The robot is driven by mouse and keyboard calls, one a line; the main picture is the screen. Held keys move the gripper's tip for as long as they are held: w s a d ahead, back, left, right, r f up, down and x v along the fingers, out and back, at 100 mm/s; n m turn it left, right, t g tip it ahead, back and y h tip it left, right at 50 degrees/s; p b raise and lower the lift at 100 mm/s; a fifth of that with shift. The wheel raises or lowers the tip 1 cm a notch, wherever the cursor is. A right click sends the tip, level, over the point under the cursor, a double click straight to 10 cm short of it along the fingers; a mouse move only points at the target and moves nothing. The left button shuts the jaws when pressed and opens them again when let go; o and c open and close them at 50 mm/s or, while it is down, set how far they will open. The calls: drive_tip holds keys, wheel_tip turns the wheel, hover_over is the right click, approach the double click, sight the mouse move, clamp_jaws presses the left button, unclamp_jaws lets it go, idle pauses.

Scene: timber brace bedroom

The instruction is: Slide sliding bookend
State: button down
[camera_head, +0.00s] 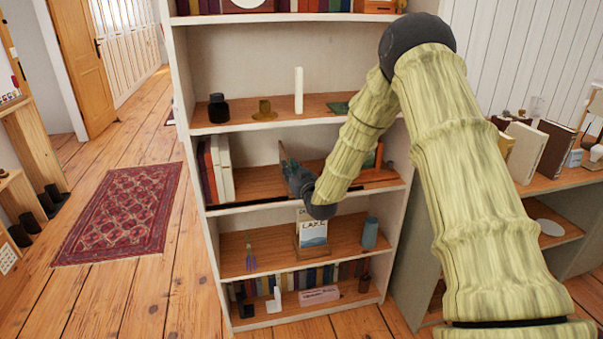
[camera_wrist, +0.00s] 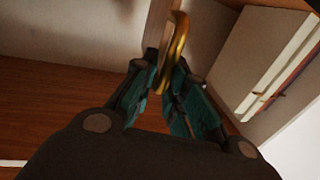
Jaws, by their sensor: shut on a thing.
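The sliding bookend is a wooden upright with a curved brass pull. In the head view its thin edge (camera_head: 282,152) shows on the middle shelf, right of a row of books. In the wrist view the wooden upright (camera_wrist: 158,27) stands behind the brass pull (camera_wrist: 179,42). My gripper (camera_wrist: 170,75) is shut on the lower part of the brass pull. In the head view my gripper (camera_head: 287,168) reaches into the shelf bay. My wrist and forearm hide part of the bay and most of the bookend.
Several books (camera_head: 217,170) stand at the shelf's left end, apart from the bookend; their pale covers show in the wrist view (camera_wrist: 262,58). Bare shelf board (camera_head: 258,183) lies between. A shelf above and one below bound the bay. A reddish object (camera_head: 377,158) stands at its right.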

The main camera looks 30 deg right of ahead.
drive_tip(key=shift+d, duration=0.1)
drive_tip(key=c, duration=1.5)
unclamp_jaws()
drive_tip(key=shift+s, duration=0.1)
drive_tip(key=s, duration=1.2)
drive_tip(key=shift+a, duration=0.2)
drive_tip(key=shift+f, duration=0.1)
